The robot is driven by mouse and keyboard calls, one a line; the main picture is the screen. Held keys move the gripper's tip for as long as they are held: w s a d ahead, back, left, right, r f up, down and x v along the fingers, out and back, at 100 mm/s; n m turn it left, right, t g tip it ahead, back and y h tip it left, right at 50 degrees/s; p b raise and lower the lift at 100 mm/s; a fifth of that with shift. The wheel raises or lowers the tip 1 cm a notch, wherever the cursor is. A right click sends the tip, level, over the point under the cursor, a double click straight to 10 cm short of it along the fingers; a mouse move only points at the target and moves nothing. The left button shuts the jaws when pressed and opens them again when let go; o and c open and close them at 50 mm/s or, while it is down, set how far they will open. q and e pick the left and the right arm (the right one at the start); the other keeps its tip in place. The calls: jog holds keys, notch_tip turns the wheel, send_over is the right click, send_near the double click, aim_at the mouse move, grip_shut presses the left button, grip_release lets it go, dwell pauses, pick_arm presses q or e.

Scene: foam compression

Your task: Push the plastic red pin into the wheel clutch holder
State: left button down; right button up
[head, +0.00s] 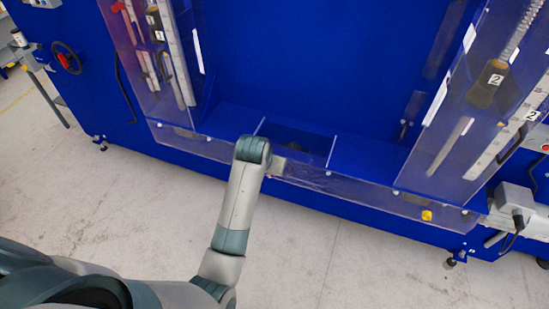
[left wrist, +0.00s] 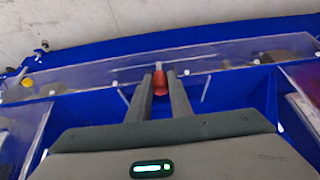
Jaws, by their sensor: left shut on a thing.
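In the left wrist view the red pin (left wrist: 160,87) sits between the two grey fingers of my left gripper (left wrist: 160,78), which is shut on it. The pin is over the blue machine by its clear front panel (left wrist: 105,82). A small grey piece shows just beyond the fingertips; I cannot tell whether it is the wheel clutch holder or whether the pin touches it. My right gripper is in neither view.
The large blue machine (head: 320,60) fills the back, with clear side panels and a low clear front panel (head: 350,194). A black handwheel (head: 67,57) is at the left. A grey connector box (head: 512,200) juts out at the right. The concrete floor (head: 150,205) in front is clear.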

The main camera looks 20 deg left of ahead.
pick_arm(q)
jog(key=s+r+b, duration=0.3)
jog(key=s, duration=1.1)
jog(key=s+f+b, duration=0.6)
jog(key=f+b, duration=0.5)
jog(key=b, duration=0.1)
jog(key=shift+d+b, duration=0.35)
jog(key=shift+s, duration=0.1)
